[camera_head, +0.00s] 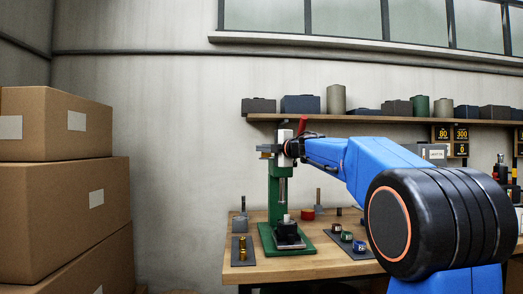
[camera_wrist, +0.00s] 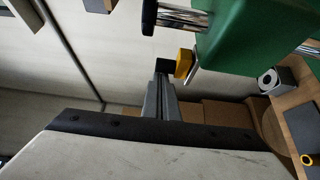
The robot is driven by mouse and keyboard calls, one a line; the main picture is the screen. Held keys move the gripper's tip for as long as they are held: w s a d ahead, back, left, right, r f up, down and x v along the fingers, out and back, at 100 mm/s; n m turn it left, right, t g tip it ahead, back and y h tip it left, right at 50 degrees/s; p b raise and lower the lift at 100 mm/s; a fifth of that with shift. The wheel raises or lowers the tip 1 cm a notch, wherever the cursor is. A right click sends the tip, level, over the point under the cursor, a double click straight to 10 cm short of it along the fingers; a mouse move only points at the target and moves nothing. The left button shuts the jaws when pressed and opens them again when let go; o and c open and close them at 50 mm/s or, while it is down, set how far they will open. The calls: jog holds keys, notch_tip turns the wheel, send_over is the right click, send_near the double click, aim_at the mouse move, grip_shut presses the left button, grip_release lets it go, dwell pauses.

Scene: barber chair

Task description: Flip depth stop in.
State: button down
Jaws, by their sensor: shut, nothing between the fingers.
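The green press (camera_head: 281,190) stands upright on the bench, and part of its green body (camera_wrist: 255,30) fills the upper right of the wrist view. A small yellow block (camera_wrist: 184,63), which looks like the depth stop, sticks out beside the green body. My gripper (camera_wrist: 162,68) is shut and empty, with its dark fingertips just left of the yellow block; whether they touch it I cannot tell. In the head view my gripper (camera_head: 266,150) is at the upper part of the press, partly mixed with it in outline.
A chrome bar with a black knob (camera_wrist: 149,17) lies above my fingertips in the wrist view. The wooden bench (camera_head: 300,265) holds dark trays with small parts. Cardboard boxes (camera_head: 60,190) are stacked at the left. A shelf (camera_head: 385,118) runs behind.

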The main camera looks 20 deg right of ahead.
jog(key=shift+s+d, duration=0.25)
jog(key=shift+d, duration=0.6)
jog(key=shift+s+d, duration=0.25)
jog(key=shift+d, duration=0.55)
jog(key=a, duration=0.4)
jog(key=v, duration=0.9)
jog(key=shift+s, duration=0.4)
jog(key=shift+s+r, duration=0.1)
